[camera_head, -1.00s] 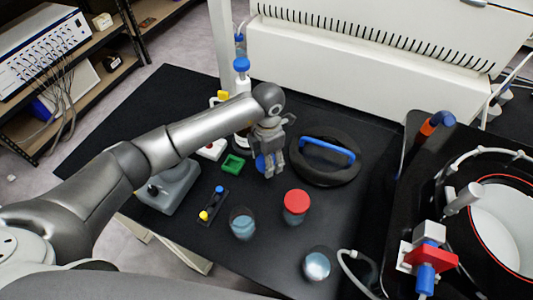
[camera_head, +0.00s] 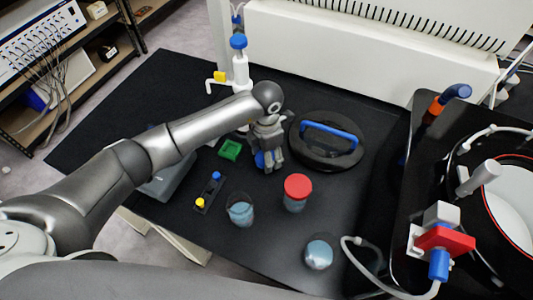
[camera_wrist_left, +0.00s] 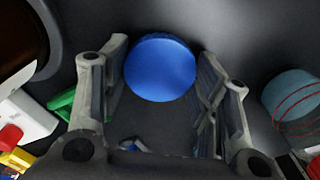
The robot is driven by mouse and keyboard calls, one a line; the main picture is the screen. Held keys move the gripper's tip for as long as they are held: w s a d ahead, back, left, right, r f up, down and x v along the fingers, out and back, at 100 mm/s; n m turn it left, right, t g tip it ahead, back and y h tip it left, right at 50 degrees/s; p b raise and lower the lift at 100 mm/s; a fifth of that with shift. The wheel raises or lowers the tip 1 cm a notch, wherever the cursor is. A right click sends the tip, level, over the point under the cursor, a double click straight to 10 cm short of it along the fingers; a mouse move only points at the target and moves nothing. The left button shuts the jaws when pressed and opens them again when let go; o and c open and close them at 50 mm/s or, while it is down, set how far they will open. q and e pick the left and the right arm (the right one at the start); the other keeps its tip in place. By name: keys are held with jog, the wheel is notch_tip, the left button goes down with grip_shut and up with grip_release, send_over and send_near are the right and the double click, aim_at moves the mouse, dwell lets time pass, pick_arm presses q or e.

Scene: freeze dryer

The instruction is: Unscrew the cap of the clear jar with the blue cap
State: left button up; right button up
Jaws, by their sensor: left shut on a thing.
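The blue cap (camera_wrist_left: 160,67) of the jar sits between the two fingers of my left gripper (camera_wrist_left: 160,95) in the left wrist view. In the head view, my left gripper (camera_head: 267,152) reaches down over the jar near the middle of the black table, with only a bit of the blue cap (camera_head: 261,160) showing. The gripper is shut on the cap. The jar's clear body is mostly hidden by the fingers and the cap. My right gripper is not in view.
A red-capped jar (camera_head: 298,187) and a beaker of bluish liquid (camera_head: 240,210) stand in front of the gripper. A black round lid with a blue handle (camera_head: 330,138) lies to the right. A green tray (camera_head: 230,150) lies to the left.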

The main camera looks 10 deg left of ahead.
pick_arm(q)
jog(key=shift+f+b, duration=0.3)
jog(key=shift+b, duration=0.1)
dwell(0.5)
jog(key=o, duration=1.2)
jog(key=o, duration=0.4)
jog(key=shift+o, duration=0.2)
jog(key=shift+r, duration=0.15)
jog(key=shift+r+p, duration=2.15)
jog(key=shift+r, duration=1.2)
